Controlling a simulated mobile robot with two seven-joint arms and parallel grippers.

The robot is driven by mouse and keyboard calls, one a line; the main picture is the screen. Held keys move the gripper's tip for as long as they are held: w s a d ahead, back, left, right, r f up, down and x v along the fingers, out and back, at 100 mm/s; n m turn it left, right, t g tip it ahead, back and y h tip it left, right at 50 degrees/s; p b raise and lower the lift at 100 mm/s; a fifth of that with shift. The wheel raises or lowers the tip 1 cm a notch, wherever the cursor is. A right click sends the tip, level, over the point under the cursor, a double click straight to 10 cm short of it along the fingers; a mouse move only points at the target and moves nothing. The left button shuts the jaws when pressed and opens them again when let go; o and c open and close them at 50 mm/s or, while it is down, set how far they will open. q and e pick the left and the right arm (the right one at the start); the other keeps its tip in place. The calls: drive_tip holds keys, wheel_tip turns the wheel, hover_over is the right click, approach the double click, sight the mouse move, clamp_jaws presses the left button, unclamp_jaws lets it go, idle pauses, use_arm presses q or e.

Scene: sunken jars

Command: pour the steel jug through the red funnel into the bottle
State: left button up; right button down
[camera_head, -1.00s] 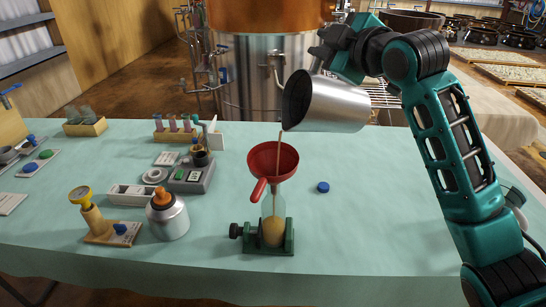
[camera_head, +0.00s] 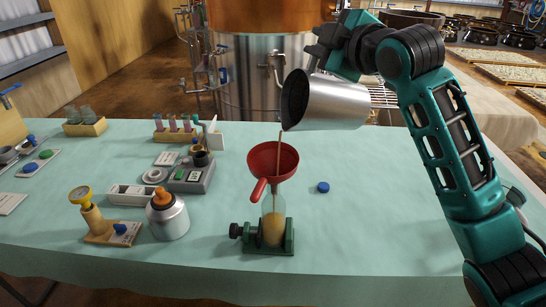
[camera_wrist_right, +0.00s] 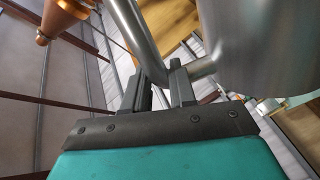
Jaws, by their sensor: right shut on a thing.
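The steel jug (camera_head: 334,104) is tipped on its side above the table, its mouth facing left. A thin brownish stream (camera_head: 280,143) falls from its lip into the red funnel (camera_head: 273,160). The funnel sits in the neck of the clear bottle (camera_head: 273,207), which holds tan liquid in its lower part and stands in a green clamp (camera_head: 268,240). My right gripper (camera_head: 322,48) is above the jug. In the right wrist view its fingers (camera_wrist_right: 160,88) are shut on the jug's handle (camera_wrist_right: 135,40). My left gripper is not in view.
A blue cap (camera_head: 323,187) lies right of the bottle. The table's right part is mostly clear.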

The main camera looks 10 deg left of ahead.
drive_tip(key=shift+s+a+r+n, duration=0.4)
drive_tip(key=shift+a+n, duration=0.1)
drive_tip(key=shift+a, duration=0.1)
idle(0.7)
drive_tip(key=shift+f, duration=0.1)
idle(0.5)
